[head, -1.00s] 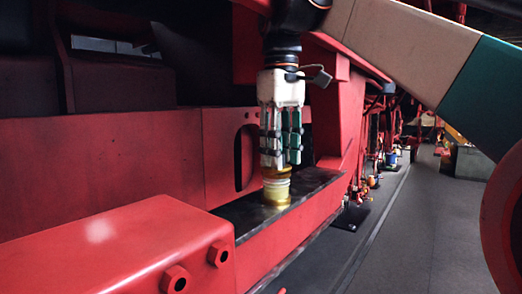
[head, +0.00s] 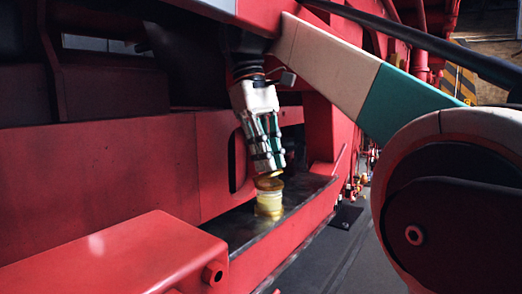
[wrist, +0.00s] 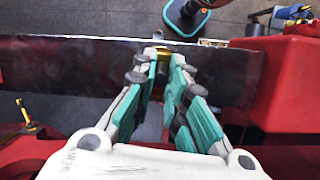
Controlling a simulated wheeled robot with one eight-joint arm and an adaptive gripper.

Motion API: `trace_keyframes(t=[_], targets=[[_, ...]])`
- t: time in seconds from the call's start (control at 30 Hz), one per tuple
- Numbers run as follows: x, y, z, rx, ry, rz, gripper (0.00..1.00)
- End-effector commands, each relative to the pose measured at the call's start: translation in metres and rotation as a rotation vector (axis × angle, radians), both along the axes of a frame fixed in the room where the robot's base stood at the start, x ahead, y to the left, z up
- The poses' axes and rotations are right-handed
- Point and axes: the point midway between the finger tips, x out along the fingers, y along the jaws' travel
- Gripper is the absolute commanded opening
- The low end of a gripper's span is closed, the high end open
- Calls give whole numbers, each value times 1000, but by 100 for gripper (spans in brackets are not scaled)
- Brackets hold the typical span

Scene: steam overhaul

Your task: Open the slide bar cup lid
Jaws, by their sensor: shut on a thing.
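The slide bar cup (head: 269,206), a small brass-coloured cylinder with a pale band, stands upright on the dark slide bar (head: 238,213) in the head view. Its brass lid (head: 269,183) is at the top, tilted, with its far side hidden by my fingers. My gripper (head: 268,168) leans over the cup with its fingertips at the lid, shut on it. In the wrist view my gripper (wrist: 162,62) points at the bar, and a bit of brass lid (wrist: 162,51) shows between and beyond the fingertips. The cup body is mostly hidden there.
A red block with bolts (head: 130,250) stands in front at the left. A red frame plate with an oval slot (head: 190,150) rises behind the bar. Red framework stands close on the right.

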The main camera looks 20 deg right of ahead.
Motion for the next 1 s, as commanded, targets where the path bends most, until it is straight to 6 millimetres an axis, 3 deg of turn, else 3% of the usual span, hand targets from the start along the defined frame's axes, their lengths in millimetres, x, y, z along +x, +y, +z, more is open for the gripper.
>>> trace_keyframes(t=[0.4, 0.93, 0.97, 1.0], targets=[[10, 7, 7, -117, 156, 2, 0], [11, 7, 5, -131, 177, 2, 0], [11, 7, 5, -131, 177, 2, 20], [11, 7, 5, -131, 177, 2, 29]])
